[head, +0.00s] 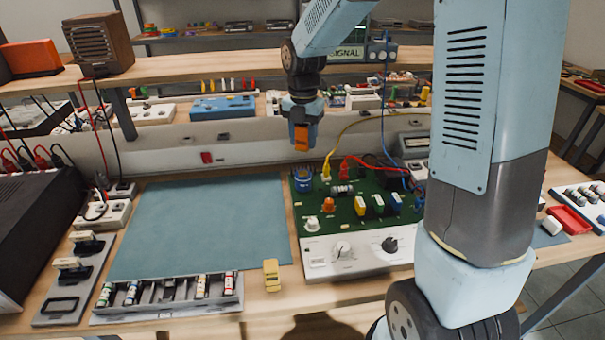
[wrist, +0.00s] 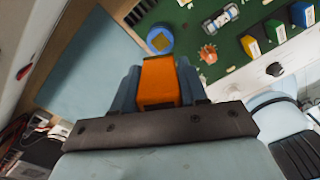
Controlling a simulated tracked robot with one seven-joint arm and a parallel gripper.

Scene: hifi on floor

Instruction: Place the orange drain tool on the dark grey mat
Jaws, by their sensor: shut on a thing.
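The orange drain tool (wrist: 159,82) is held between the fingers of my gripper (wrist: 158,85) in the wrist view. In the head view the orange tool (head: 301,138) shows at the lower end of my gripper (head: 302,130), raised above the back of the bench, near the blue round part at the board's corner. The mat (head: 200,225) lies flat on the bench, left of the circuit board, and looks blue-grey. It also shows at the left of the wrist view (wrist: 92,62). My gripper is shut on the tool, and the tool is apart from the mat.
A green circuit board (head: 345,212) with knobs and coloured parts stands right of the mat. A parts tray (head: 168,297) lies along the mat's front edge, and a small yellow block (head: 271,275) sits beside it. Cables hang at the left. The mat is bare.

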